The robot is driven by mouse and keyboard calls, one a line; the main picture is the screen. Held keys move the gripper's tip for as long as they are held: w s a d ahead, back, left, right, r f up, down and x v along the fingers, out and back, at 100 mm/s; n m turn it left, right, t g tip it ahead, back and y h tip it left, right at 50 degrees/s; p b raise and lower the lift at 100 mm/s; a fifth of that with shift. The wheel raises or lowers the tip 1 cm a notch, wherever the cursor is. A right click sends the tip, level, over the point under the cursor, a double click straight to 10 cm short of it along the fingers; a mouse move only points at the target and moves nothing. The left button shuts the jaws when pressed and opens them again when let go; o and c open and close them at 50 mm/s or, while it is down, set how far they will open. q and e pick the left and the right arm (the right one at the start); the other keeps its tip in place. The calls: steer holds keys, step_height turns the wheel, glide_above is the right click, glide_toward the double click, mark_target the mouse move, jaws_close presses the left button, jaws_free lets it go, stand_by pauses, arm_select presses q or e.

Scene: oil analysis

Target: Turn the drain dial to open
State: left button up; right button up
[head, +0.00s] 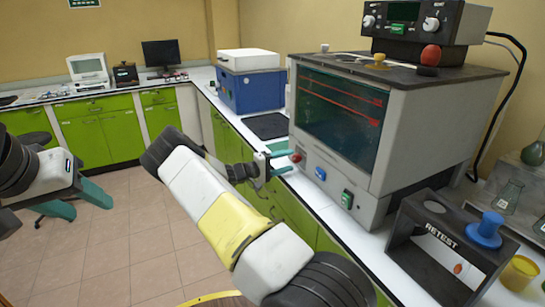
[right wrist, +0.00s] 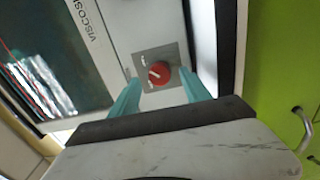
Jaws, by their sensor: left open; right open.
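The drain dial (right wrist: 159,73) is a red knob with a white pointer line on a grey plate, low on the front of the viscosity bath (head: 335,120). Small labels on the plate are too small to read. The dial also shows in the head view (head: 296,157). My right gripper (head: 284,163) is open close to the dial. In the right wrist view its teal fingers (right wrist: 160,90) point toward the dial, one on either side. I cannot tell whether they touch it. My left gripper (head: 87,200) is open and empty over the floor at the left.
A blue switch (head: 320,173) and a green switch (head: 347,200) sit right of the dial. A dark "RETEST" rack (head: 440,240) stands at the right, near a yellow cup (head: 519,273) and flasks. A blue box (head: 250,88) stands farther back.

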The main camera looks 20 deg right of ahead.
steer(key=a, duration=0.5)
steer(key=shift+s+a, duration=0.1)
steer(key=shift+s, duration=0.15)
steer(key=s+r+m+g+y, duration=0.35)
steer(key=s+y, duration=0.55)
steer(key=s, duration=0.3)
steer(key=s+a+r+n+t+y, duration=0.3)
steer(key=s+a+r+t+y, duration=0.5)
steer(key=s+a+r, duration=1.1)
steer(key=s+r+y, duration=0.1)
steer(key=s+y, duration=0.2)
steer(key=s, duration=0.1)
steer(key=shift+a, duration=0.4)
